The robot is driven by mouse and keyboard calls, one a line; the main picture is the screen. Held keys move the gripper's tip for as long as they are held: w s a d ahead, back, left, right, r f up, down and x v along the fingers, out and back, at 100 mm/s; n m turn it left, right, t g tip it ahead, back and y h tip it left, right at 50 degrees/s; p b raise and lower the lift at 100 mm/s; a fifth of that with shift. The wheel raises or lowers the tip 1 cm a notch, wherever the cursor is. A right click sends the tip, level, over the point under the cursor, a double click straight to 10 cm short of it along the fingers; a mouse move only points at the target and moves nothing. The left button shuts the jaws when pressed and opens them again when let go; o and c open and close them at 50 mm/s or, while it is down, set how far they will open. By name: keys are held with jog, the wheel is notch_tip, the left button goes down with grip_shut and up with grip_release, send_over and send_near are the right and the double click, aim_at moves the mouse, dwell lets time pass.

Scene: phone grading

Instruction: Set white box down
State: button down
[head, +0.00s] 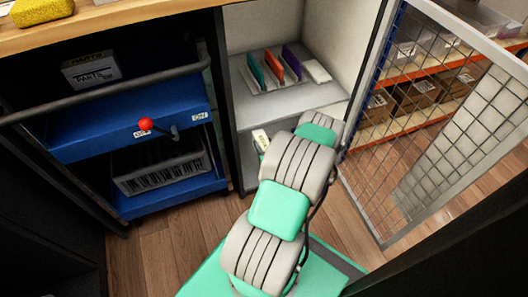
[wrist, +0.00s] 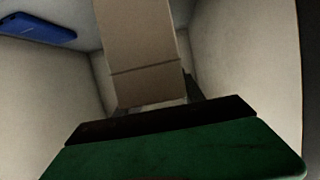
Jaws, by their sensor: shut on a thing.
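My gripper (wrist: 152,108) is shut on the white box (wrist: 145,52), which looks beige in the dim light of the wrist view. The box stands out ahead of the dark fingers and has a line across its near end. Pale walls surround it on both sides. I cannot tell whether the box touches a surface. In the head view my arm reaches into the lower part of the open cabinet (head: 285,105) and hides my gripper. A small pale labelled thing (head: 260,138) shows beside my arm there; I cannot tell whether it is the held box.
A blue phone-like thing (wrist: 38,27) lies at the upper left in the wrist view. The upper shelf holds a rack with coloured slabs (head: 274,68) and a pale block (head: 316,70). The mesh door (head: 450,125) stands open at right.

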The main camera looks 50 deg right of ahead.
jog(key=w+d+f+b, duration=0.1)
jog(key=f, duration=0.1)
jog(key=w+d+f+b, duration=0.1)
jog(key=d+f, duration=0.1)
jog(key=w+d+f+b, duration=0.1)
jog(key=shift+d+f, duration=0.15)
jog(key=shift+f, duration=0.25)
jog(key=f, duration=0.1)
jog(key=f+b, duration=0.2)
jog(key=shift+w+d+f, duration=0.1)
jog(key=shift+d+f, duration=0.2)
jog(key=shift+f, duration=0.1)
jog(key=shift+r, duration=0.15)
jog(key=c, duration=0.7)
grip_release()
